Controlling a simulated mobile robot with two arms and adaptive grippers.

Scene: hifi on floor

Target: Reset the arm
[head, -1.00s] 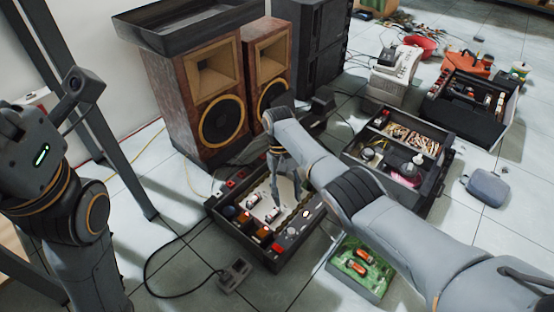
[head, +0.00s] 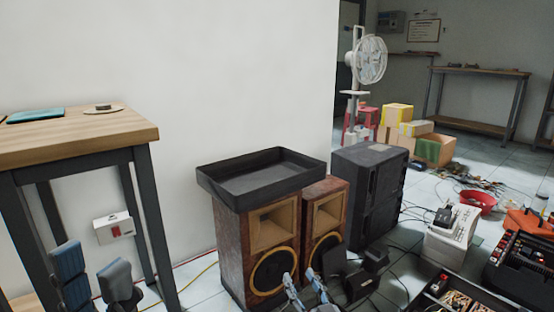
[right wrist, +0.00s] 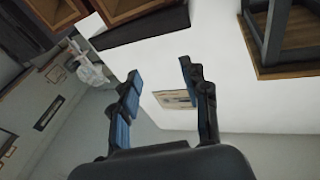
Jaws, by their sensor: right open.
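My left gripper (head: 93,256) shows at the lower left of the head view, its two blue-grey fingers apart with nothing between them. It is in front of the wooden table's legs. My right gripper (head: 299,275) shows at the bottom middle of the head view, in front of the speakers. In the right wrist view its fingers (right wrist: 160,68) are spread and empty, with the white wall behind them. Most of both arms is out of the frame.
A wooden table (head: 70,140) stands at left. A black tray (head: 262,188) sits on wooden speakers (head: 232,245); a black cabinet (head: 370,195) is beside them. A white machine (head: 450,240), red bowl (head: 476,203) and open toolboxes crowd the floor at right.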

